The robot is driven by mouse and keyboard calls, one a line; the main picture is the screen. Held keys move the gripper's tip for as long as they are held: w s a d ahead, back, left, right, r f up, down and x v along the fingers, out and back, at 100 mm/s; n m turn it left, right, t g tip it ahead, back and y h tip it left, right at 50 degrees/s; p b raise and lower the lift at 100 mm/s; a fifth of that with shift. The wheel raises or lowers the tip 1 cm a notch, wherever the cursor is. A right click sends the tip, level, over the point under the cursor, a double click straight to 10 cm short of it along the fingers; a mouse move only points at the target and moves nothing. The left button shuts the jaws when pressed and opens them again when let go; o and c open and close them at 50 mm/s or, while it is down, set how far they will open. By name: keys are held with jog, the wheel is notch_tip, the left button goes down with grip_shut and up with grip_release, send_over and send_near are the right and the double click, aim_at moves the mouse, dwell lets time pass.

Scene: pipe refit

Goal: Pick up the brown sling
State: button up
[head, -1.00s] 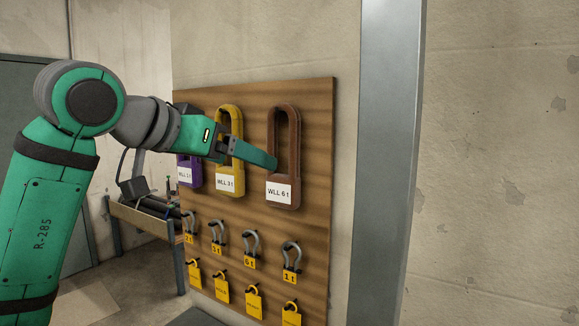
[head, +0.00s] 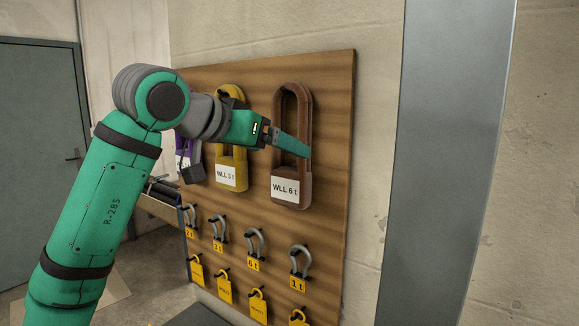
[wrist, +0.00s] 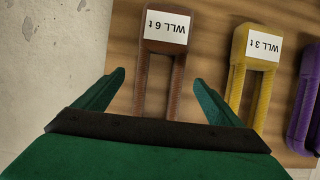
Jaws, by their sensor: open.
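The brown sling (head: 292,187) hangs on the wooden board as a long loop with a white label reading WLL 6 t. It also shows in the wrist view (wrist: 166,85), with its label end at the top. My gripper (head: 292,150) is in front of the sling's loop in the head view. In the wrist view my gripper (wrist: 158,78) is open, one finger on each side of the sling, and no contact shows. The lower part of the loop in that view is hidden behind my gripper body.
A yellow sling (head: 231,176) labelled WLL 3 t hangs left of the brown one, with a purple sling (wrist: 306,105) beyond it. Several shackles (head: 255,245) and yellow tags (head: 259,307) hang below. A grey metal post (head: 445,150) stands right of the board (head: 335,200).

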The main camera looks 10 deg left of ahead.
aim_at(285, 169)
jog(key=x, duration=0.5)
jog(key=shift+w, duration=0.1)
jog(key=shift+r, duration=0.15)
jog(key=c, duration=1.8)
jog(key=shift+c, duration=0.2)
jog(key=shift+a, duration=0.1)
